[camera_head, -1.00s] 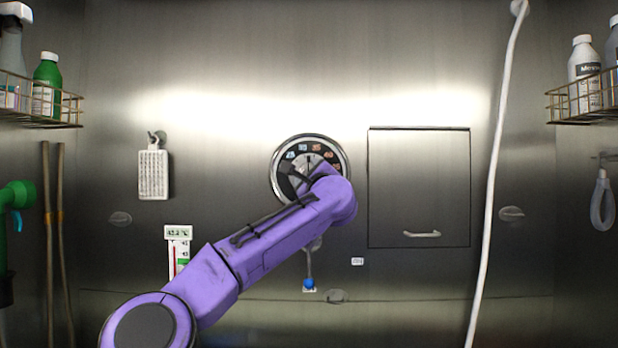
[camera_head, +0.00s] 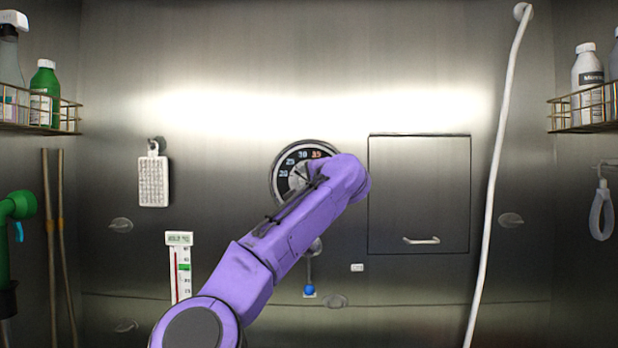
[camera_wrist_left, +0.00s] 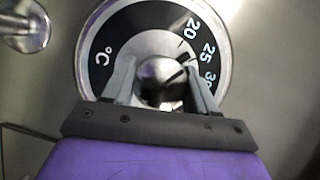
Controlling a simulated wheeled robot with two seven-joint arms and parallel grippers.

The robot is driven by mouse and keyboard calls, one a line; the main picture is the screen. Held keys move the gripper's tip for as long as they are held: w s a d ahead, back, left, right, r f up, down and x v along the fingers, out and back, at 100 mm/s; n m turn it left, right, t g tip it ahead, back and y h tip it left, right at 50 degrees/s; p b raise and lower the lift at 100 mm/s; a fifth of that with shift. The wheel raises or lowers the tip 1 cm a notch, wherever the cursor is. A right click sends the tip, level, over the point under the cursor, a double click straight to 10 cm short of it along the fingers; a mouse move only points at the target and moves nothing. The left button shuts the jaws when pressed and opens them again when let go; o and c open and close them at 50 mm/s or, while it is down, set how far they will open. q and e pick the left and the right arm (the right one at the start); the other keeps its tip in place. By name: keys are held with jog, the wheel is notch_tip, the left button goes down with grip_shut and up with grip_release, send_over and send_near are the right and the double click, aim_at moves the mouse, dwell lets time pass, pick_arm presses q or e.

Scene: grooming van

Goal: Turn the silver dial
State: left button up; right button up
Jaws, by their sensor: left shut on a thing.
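The silver dial (camera_wrist_left: 160,80) sits on the back wall, with a silver knob at its middle and a black ring marked °C and white numbers such as 20 and 25. In the head view the dial (camera_head: 280,177) is partly covered by my purple left arm. My left gripper (camera_wrist_left: 162,82) is shut on the knob, one finger on each side of it. In the head view the left gripper (camera_head: 305,177) is mostly hidden behind the arm. A black mark on the knob's skirt points near the 20. My right gripper is not in view.
A square panel with a handle (camera_head: 420,240) is right of the dial. A white hose (camera_head: 492,190) hangs further right. A brush (camera_head: 153,180) and a thermometer (camera_head: 180,265) are on the left. A small lever with a blue tip (camera_head: 309,290) is below the dial. Wire baskets hold bottles at both sides.

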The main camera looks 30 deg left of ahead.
pick_arm(q)
jog(key=shift+n+h+p, duration=0.5)
jog(key=shift+n+h, duration=0.2)
jog(key=shift+n, duration=0.7)
jog(key=o, duration=1)
jog(key=shift+w, duration=0.1)
jog(key=shift+o, duration=0.2)
jog(key=shift+s+d+b, duration=0.25)
jog(key=shift+d+b, duration=0.05)
jog(key=shift+b, duration=0.05)
jog(key=b+v, duration=0.4)
jog(key=v, duration=0.6)
jog(key=shift+r, duration=0.15)
